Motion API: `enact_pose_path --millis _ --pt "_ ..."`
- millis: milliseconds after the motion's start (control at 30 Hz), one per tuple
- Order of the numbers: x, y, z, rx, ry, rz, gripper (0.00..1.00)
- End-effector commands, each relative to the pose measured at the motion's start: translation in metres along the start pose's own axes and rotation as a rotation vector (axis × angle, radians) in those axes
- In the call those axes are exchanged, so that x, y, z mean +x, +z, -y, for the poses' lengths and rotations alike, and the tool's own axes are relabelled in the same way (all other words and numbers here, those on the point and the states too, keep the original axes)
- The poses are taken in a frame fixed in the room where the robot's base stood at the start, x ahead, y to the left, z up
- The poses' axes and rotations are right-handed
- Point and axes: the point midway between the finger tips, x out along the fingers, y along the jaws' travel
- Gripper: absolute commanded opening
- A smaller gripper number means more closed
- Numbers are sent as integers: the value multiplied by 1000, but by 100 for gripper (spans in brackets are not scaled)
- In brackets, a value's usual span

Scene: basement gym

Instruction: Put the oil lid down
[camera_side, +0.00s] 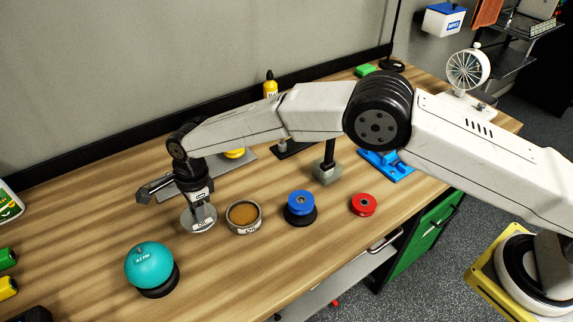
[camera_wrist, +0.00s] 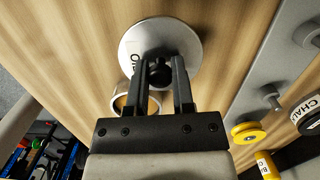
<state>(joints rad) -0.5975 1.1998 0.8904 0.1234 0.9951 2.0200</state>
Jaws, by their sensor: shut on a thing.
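The oil lid (camera_side: 198,221) is a pale, flat round disc with a dark knob, and part of an "OIL" label shows on it. In the wrist view the lid (camera_wrist: 187,42) lies past the fingertips. My gripper (camera_wrist: 160,72) is shut on the knob, one dark finger on each side. In the side view my gripper (camera_side: 197,200) points down over the table, left of the open round pot (camera_side: 232,228) of brown liquid. The lid is level and beside the pot, not over it. I cannot tell whether it touches the wood.
A teal ball (camera_side: 150,264) on a black ring stands in front. A blue spool (camera_side: 300,203) and a red disc (camera_side: 363,204) are right of the pot. A grey plate with a yellow piece (camera_side: 235,153) lies behind. Bare wood (camera_side: 90,240) is free at left.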

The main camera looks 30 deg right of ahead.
Motion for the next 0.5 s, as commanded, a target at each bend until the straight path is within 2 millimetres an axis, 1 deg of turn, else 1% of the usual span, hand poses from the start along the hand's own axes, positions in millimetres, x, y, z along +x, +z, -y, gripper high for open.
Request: enact_pose_path --millis 233,333,500 --pt "26 -3 1 0 0 0 0" --pt "30 -3 1 0 -1 0 0" --pt "31 -3 1 0 -1 1 0"
